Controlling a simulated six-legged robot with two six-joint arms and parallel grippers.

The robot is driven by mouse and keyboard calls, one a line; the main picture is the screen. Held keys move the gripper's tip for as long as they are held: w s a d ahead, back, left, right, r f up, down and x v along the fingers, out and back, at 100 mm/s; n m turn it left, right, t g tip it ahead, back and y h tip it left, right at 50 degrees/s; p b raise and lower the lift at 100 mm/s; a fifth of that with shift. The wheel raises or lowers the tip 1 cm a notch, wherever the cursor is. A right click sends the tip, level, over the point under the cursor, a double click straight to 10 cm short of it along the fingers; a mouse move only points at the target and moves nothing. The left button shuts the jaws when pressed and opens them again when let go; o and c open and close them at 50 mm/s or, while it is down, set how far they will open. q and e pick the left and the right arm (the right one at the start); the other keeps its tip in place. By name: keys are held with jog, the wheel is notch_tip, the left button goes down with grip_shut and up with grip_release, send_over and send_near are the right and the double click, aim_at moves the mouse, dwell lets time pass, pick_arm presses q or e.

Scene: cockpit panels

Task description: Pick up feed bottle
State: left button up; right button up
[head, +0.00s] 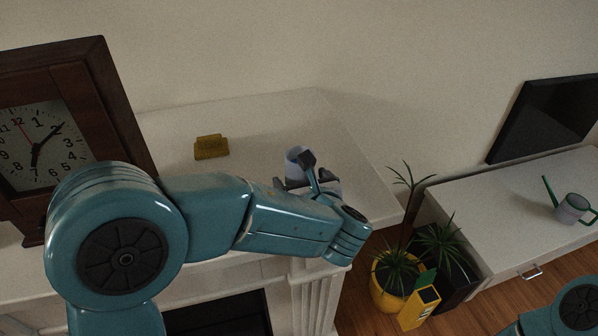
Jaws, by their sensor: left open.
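A yellow bottle-like container (420,306) with a dark label and a green top stands on the wooden floor, just in front of the potted plants; it looks like the feed bottle. My left gripper (309,178) is open above the white mantel shelf, well up and to the left of the bottle. A whitish cup-like object (295,158) shows right behind the left gripper's fingers; I cannot tell whether they touch it. My right gripper is out of view; only part of that arm shows at the lower right.
The mantel shelf (260,118) holds a large wooden clock (38,142) and a small yellow object (211,147). A yellow-potted plant (385,290) and a dark planter (458,272) stand beside the bottle. A low white cabinet (515,225) carries a watering can (572,208).

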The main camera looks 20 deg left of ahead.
aim_at(299, 177)
pick_arm(q)
jog(key=x, duration=0.3)
jog(key=shift+w+d+f, duration=0.15)
jog(key=shift+w+f, duration=0.1)
jog(key=shift+w, duration=0.1)
jog(key=shift+s+r, duration=0.2)
jog(key=shift+s, duration=0.15)
jog(key=shift+w+f, duration=0.15)
jog(key=shift+w, duration=0.05)
jog(key=c, duration=1.2)
jog(key=shift+s, duration=0.1)
